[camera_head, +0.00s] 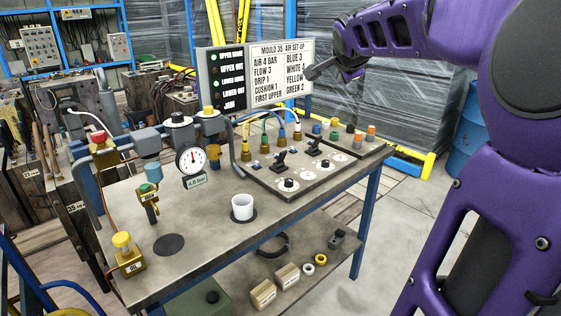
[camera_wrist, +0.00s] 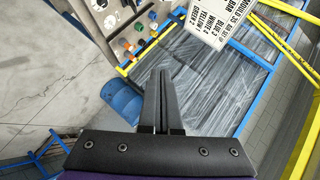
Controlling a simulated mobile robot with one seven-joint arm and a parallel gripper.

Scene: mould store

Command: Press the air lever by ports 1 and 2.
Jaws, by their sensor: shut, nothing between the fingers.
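A panel (camera_head: 262,180) on the bench carries two black levers, one at the left (camera_head: 280,160) and one further right (camera_head: 315,147). Behind them is a row of brass ports (camera_head: 265,145) with coloured hoses. The port numbers are too small to read, so I cannot tell which lever is by ports 1 and 2. My gripper (camera_head: 312,73) is high above the panel's back right, beside the sign's right edge and apart from the levers. In the wrist view its fingers (camera_wrist: 161,78) are together and empty. The levers are not visible there.
A set-up sign (camera_head: 281,75) stands behind the panel. Several coloured caps (camera_head: 358,138) sit at the panel's right. A blue drum (camera_wrist: 122,103) stands on the floor beyond.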

